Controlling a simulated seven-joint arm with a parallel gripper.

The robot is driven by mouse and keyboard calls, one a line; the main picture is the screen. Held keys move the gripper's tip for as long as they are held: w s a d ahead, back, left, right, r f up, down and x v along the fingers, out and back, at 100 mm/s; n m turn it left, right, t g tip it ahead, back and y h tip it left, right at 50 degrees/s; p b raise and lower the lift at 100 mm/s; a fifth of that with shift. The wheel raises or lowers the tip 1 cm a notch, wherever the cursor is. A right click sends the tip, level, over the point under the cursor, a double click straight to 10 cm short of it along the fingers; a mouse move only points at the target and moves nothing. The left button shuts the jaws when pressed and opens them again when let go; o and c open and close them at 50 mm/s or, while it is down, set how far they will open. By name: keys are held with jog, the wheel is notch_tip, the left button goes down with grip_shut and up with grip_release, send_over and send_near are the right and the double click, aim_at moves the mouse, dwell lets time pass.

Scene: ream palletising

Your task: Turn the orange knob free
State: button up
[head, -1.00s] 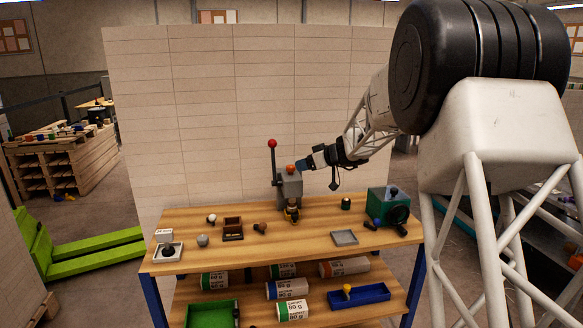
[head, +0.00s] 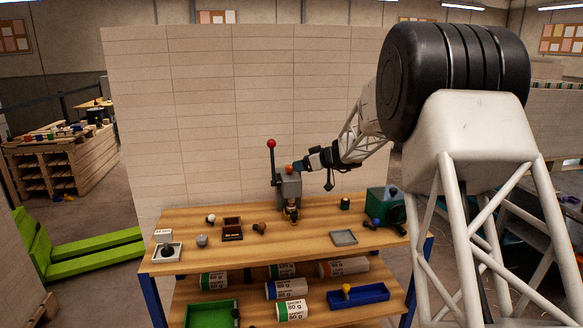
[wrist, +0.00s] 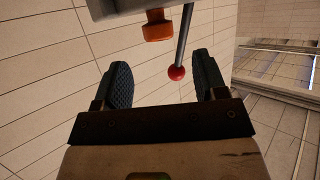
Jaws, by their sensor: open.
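The orange knob (head: 289,169) sits on top of an upright grey box (head: 290,188) at the back of the table. In the wrist view the orange knob (wrist: 158,26) shows beyond my fingertips, projecting from the grey box (wrist: 128,8). My gripper (head: 299,166) is just right of the knob in the head view, at about its height. In the wrist view my gripper (wrist: 161,64) has its dark fingers spread with nothing between them. The head view does not show clearly whether the fingers touch the knob.
A lever with a red ball (head: 271,143) rises left of the knob; its red ball (wrist: 177,73) appears between the fingers in the wrist view. A green box (head: 384,203) stands on the right of the wooden table (head: 290,237). Small trays and knobs lie around. A pale wall is behind.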

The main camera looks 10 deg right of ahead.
aim_at(290, 166)
jog(key=shift+x, duration=2.85)
jog(key=shift+c, duration=0.5)
jog(key=shift+f, duration=0.1)
jog(key=c, duration=0.8)
jog(key=shift+c, duration=0.2)
